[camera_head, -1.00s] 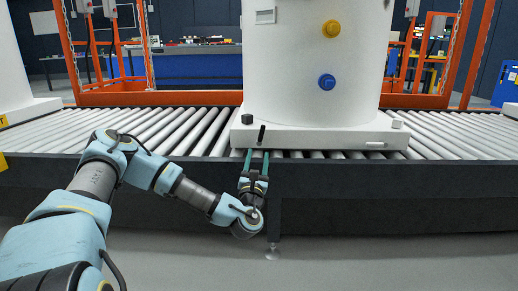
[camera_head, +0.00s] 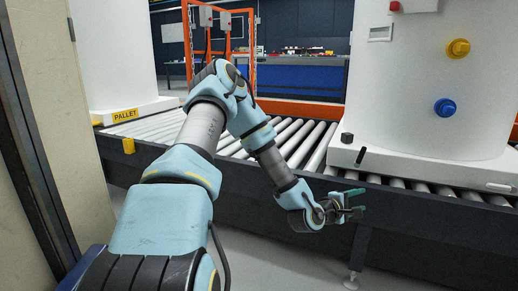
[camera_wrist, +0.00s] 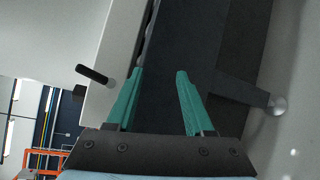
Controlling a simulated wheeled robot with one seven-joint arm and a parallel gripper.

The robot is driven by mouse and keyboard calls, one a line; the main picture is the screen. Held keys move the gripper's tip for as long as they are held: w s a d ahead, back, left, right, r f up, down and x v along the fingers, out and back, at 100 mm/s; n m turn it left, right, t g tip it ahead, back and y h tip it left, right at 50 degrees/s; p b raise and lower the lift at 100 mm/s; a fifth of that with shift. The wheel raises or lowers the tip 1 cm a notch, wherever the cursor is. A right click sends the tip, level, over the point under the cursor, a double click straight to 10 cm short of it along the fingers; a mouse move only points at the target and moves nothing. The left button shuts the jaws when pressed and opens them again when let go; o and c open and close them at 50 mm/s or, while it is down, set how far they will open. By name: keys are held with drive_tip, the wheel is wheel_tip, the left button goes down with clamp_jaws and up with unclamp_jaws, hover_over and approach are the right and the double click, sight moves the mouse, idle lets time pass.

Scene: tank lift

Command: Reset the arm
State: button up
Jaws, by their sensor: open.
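My arm reaches forward over the floor toward the roller conveyor, bent at the elbow. My gripper (camera_head: 358,202) is in front of the conveyor's dark side rail, below the white tank's base. In the wrist view my gripper (camera_wrist: 160,100) shows two green fingers spread apart with nothing between them. The black lever (camera_wrist: 92,75) on the tank's base is to the left of the fingers and apart from them. The same lever also shows in the head view (camera_head: 360,156).
The white tank (camera_head: 415,90) with yellow and blue knobs stands on the roller conveyor (camera_head: 290,140). A pale wall or post (camera_head: 60,120) is close on the left. Orange frames (camera_head: 220,45) stand behind.

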drive_tip(key=s+a+m+g+y+p, duration=0.15)
drive_tip(key=a+m+g+y, duration=0.5)
drive_tip(key=a, duration=1.25)
drive_tip(key=s+a+r+m+y+p, duration=0.1)
drive_tip(key=s+a+r+m+y, duration=0.15)
drive_tip(key=s+a+r, duration=0.5)
drive_tip(key=s+a+r+m+y+p, duration=0.1)
drive_tip(key=s+a+r+m+y, duration=0.25)
drive_tip(key=a, duration=0.75)
drive_tip(key=w+d+p+v, duration=0.1)
drive_tip(key=w+p+v, duration=0.2)
drive_tip(key=p+v, duration=1.5)
drive_tip(key=w+d+r+p+v, duration=0.1)
drive_tip(key=w+p+v, duration=0.2)
drive_tip(key=p+v, duration=1.6)
drive_tip(key=shift+w+d+r+n+g+p, duration=0.15)
drive_tip(key=shift+d+r+n+g+p, duration=0.15)
drive_tip(key=shift+n+g+p, duration=0.2)
